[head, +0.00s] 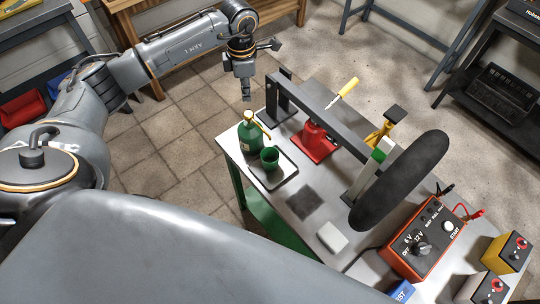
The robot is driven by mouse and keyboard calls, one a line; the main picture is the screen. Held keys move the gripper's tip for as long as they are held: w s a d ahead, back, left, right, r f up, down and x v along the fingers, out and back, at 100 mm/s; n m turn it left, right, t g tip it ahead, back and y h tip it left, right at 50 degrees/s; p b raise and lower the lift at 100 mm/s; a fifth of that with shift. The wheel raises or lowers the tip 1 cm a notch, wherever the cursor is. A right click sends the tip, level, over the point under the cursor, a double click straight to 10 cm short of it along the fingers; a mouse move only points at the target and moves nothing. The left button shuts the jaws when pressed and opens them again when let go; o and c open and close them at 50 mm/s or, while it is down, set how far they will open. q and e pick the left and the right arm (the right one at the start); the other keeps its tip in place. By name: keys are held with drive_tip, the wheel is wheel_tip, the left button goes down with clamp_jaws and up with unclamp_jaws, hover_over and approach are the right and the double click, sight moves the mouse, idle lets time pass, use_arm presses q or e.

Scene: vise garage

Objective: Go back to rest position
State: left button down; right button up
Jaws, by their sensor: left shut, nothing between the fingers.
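My left arm reaches in from the left. My left gripper (246,90) hangs pointing down over the tiled floor, beyond the far left corner of the workbench (318,196). It is shut and holds nothing, apart from the bench and everything on it. My right gripper is not in this view.
The bench holds a green pump bottle (250,134) and green cup (270,158) on a tray, a red jack (316,140), a black wheel (400,182) and an orange charger (424,240). A wooden bench (170,48) stands behind my left arm. Floor left of the workbench is clear.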

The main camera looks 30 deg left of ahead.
use_arm(q)
drive_tip(key=shift+r, duration=0.7)
